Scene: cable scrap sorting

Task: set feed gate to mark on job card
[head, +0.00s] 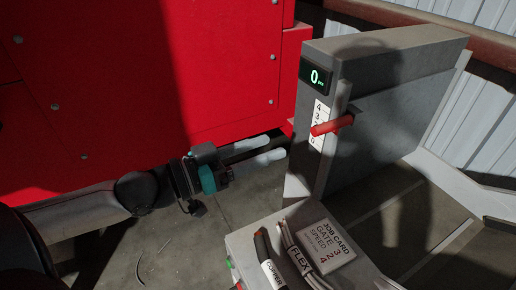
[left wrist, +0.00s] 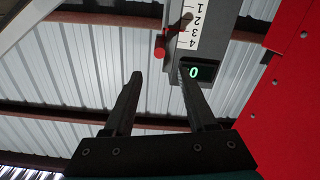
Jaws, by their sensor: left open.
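The feed gate's red handle (head: 332,125) sticks out from the grey housing (head: 400,70), in front of the number scale (head: 318,112); it covers part of the scale, so its exact mark is unclear. The wrist view also shows the red handle (left wrist: 160,46) and the scale (left wrist: 194,30). The job card (head: 322,245) lies on the grey ledge and lists gate and speed with the numbers 3, 2 and 4; their pairing is hard to read. My left gripper (head: 276,147) is open and empty, left of the housing and apart from the handle; its fingers (left wrist: 160,80) point towards the housing.
A green-lit display (head: 315,78) above the scale reads 0. Cable pieces labelled copper (head: 268,262) and flex (head: 298,258) lie beside the card. A large red machine panel (head: 130,80) stands behind my left arm. Open floor (head: 235,205) shows below my gripper.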

